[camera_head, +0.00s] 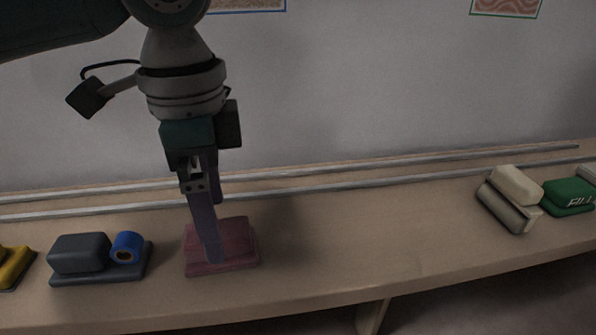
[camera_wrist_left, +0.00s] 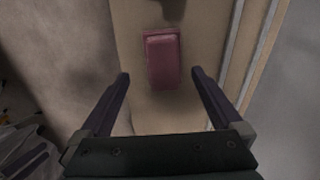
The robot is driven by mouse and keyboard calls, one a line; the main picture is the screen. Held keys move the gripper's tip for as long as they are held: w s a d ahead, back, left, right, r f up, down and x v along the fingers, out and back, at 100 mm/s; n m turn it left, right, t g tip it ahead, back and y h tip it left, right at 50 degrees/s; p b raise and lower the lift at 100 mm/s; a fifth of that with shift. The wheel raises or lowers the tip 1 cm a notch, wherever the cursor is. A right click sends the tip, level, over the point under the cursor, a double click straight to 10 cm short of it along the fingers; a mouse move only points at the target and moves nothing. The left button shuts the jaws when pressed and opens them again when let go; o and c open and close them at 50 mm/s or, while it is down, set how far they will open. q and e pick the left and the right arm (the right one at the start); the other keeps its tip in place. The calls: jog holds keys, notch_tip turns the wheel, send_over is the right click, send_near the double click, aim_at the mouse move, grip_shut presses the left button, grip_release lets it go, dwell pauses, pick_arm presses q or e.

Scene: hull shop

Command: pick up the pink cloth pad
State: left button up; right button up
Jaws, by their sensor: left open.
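The pink cloth pad (camera_head: 238,246) lies flat on the wooden shelf, left of the middle in the head view. My left gripper (camera_head: 213,250) points down over it, and its fingers cover part of the pad. In the left wrist view the pad (camera_wrist_left: 162,62) shows ahead of and between the fingertips of the open, empty gripper (camera_wrist_left: 160,75). The gap in height between fingertips and pad is hard to tell.
On the wooden shelf (camera_head: 340,240), a grey block on a base (camera_head: 80,254) with a blue roll (camera_head: 127,246) stands left of the pad. A yellow item (camera_head: 14,268) is farther left. Cream (camera_head: 515,187) and green (camera_head: 568,196) blocks lie far right. Metal rails (camera_head: 330,184) run behind. The shelf's middle is clear.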

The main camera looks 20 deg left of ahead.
pick_arm(q)
jog(key=f+b, duration=0.2)
jog(key=f, duration=0.1)
jog(key=f+b, duration=0.1)
jog(key=f, duration=0.1)
jog(key=shift+w+a, duration=0.1)
jog(key=shift+a, duration=0.2)
jog(key=c, duration=1.3)
